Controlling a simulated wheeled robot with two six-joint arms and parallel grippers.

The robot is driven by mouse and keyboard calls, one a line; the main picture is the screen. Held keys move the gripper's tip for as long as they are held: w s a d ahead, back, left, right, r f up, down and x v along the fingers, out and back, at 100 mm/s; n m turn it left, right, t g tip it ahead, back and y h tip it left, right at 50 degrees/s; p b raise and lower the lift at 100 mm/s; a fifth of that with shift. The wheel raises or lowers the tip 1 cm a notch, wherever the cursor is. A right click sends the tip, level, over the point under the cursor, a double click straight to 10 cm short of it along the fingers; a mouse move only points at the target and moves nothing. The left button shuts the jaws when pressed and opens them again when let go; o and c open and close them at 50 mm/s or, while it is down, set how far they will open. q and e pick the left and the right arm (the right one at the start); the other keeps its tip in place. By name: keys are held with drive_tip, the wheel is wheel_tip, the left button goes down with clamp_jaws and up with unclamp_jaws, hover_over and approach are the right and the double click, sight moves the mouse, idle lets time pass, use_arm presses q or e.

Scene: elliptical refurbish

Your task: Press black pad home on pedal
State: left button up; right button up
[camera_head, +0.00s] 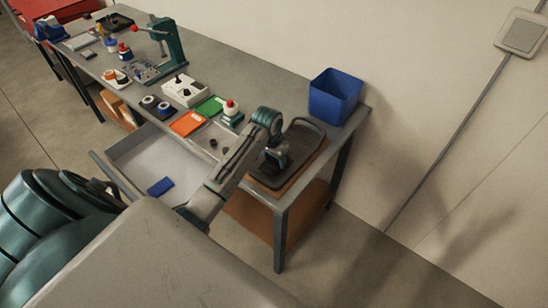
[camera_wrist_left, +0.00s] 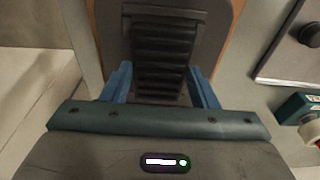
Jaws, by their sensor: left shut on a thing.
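The pedal (camera_head: 303,142) is a dark grey plate with rounded corners on a brown board at the right end of the table. In the left wrist view its dark plate (camera_wrist_left: 218,22) fills the top centre. The ribbed black pad (camera_wrist_left: 165,48) lies over the plate, between the blue fingers of my left gripper (camera_wrist_left: 162,85). My left gripper (camera_head: 276,160) is shut on the pad, low over the pedal in the head view. It hides part of the pedal there. I cannot tell whether the pad is fully seated. My right gripper is not in view.
A blue bin (camera_head: 335,97) stands behind the pedal at the table corner. An open drawer (camera_head: 140,160) holds a blue block (camera_head: 160,186). A teal press (camera_head: 167,45) stands farther back.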

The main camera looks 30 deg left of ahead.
use_arm(q)
drive_tip(key=shift+f, duration=0.6)
idle(0.5)
drive_tip(key=o, duration=1.1)
drive_tip(key=r+b, duration=0.1)
drive_tip(key=r, duration=0.2)
drive_tip(key=s+r+b, duration=0.1)
drive_tip(key=r, duration=0.2)
drive_tip(key=r+b, duration=0.1)
drive_tip(key=r, duration=0.2)
drive_tip(key=shift+s+r, duration=0.2)
drive_tip(key=shift+s+r+b, duration=0.1)
drive_tip(key=shift+r+b, duration=0.2)
drive_tip(key=shift+r, duration=0.3)
